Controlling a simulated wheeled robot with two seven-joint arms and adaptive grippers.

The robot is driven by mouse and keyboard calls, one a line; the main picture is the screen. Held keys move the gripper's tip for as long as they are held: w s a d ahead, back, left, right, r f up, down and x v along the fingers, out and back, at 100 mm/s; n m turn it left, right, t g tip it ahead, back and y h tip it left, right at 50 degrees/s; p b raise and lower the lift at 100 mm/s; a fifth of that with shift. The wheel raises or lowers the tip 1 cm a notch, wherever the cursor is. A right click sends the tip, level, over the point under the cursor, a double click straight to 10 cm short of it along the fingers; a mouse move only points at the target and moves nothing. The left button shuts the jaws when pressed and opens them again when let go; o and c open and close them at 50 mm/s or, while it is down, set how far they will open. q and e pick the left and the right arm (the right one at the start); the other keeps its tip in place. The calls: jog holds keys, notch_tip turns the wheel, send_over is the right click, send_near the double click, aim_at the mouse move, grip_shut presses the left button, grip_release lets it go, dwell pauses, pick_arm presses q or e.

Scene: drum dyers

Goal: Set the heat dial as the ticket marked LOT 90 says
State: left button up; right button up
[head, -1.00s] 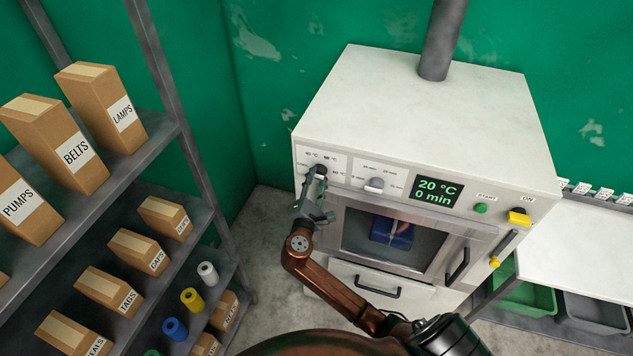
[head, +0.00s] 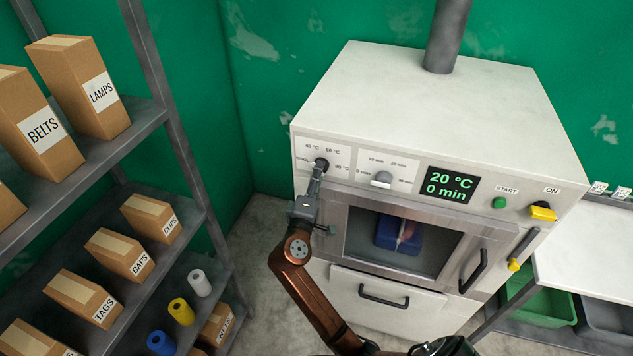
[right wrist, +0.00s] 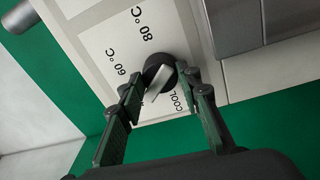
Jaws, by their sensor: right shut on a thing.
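The heat dial (head: 321,163) is a dark round knob at the left of the white dryer's front panel, with COOL, 40 °C, 60 °C and 80 °C around it. My right gripper (head: 317,174) is shut on it. In the right wrist view, the fingers (right wrist: 160,85) stand on either side of the dark knob (right wrist: 158,72) and its pale grip bar. A finger hides part of the scale, so I cannot tell which mark it points at. The display (head: 450,186) reads 20 °C and 0 min. No ticket marked LOT 90 is readable. My left gripper is not in view.
The time dial (head: 382,179), green START button (head: 499,203) and yellow ON switch (head: 542,212) are to the right. Something blue (head: 398,235) is behind the door window. Small tickets (head: 599,187) show at the right edge. A boxed shelf (head: 150,120) stands left.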

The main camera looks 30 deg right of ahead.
jog(key=shift+f+m+b, duration=0.1)
jog(key=shift+m+b, duration=0.55)
jog(key=shift+m, duration=0.15)
jog(key=o, duration=1.2)
jog(key=v, duration=0.7)
jog(key=shift+s+a, duration=0.1)
jog(key=shift+a, duration=0.2)
